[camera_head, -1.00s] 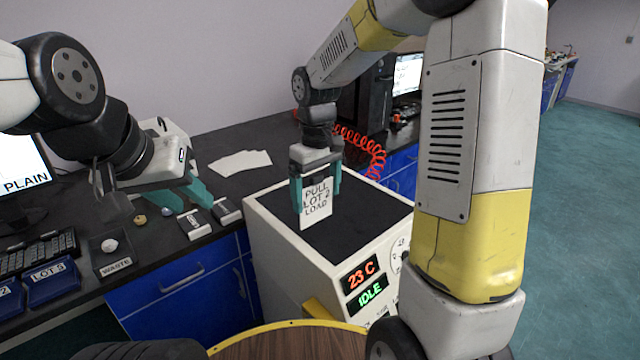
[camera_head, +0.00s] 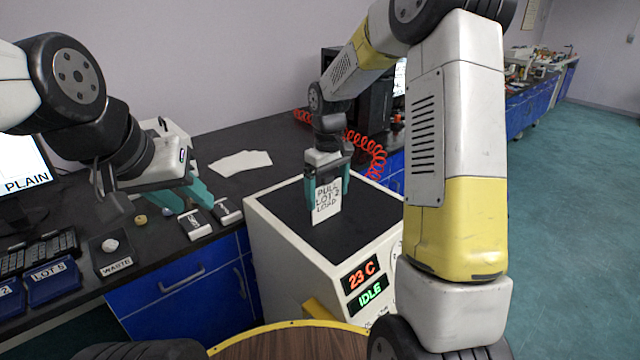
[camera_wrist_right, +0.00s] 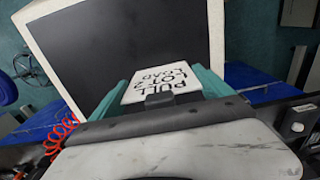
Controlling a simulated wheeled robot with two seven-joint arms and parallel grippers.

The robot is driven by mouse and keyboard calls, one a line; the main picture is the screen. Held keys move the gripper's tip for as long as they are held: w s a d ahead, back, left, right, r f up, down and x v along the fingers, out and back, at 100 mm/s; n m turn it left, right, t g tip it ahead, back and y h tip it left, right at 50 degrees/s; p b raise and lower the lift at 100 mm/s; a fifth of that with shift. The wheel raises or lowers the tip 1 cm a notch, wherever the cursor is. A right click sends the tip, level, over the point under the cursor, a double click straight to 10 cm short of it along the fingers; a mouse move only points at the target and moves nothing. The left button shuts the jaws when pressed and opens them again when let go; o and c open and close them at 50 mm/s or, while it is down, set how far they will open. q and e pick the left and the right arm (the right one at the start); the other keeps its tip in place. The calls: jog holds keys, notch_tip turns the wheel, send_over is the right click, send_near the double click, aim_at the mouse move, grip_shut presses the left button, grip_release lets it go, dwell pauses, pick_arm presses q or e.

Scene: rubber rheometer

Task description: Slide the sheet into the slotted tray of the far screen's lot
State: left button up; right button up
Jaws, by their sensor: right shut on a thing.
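The sheet (camera_head: 326,201) is a white card reading "PULL LOT 2 LOAD". My right gripper (camera_head: 328,184) is shut on it and holds it upright, just above the black top of a white machine. The sheet also shows between the teal fingers in the right wrist view (camera_wrist_right: 163,82). My left gripper (camera_head: 188,204) hangs over the bench at the left, its teal fingers apart with nothing visible between them. The far screen (camera_head: 400,76) is partly hidden behind my right arm and a dark case. I cannot make out a slotted tray near it.
The white machine (camera_head: 272,262) shows "23 C" and "IDLE". White papers (camera_head: 240,163) lie on the bench behind it. A red coiled hose (camera_head: 370,150) runs at the back. A waste box (camera_head: 111,261), blue lot trays (camera_head: 52,281) and a "PLAIN" screen (camera_head: 22,172) are at left.

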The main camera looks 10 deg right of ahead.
jog(key=shift+f, duration=0.3)
jog(key=o, duration=1.1)
jog(key=shift+c, duration=0.2)
jog(key=shift+r, duration=0.2)
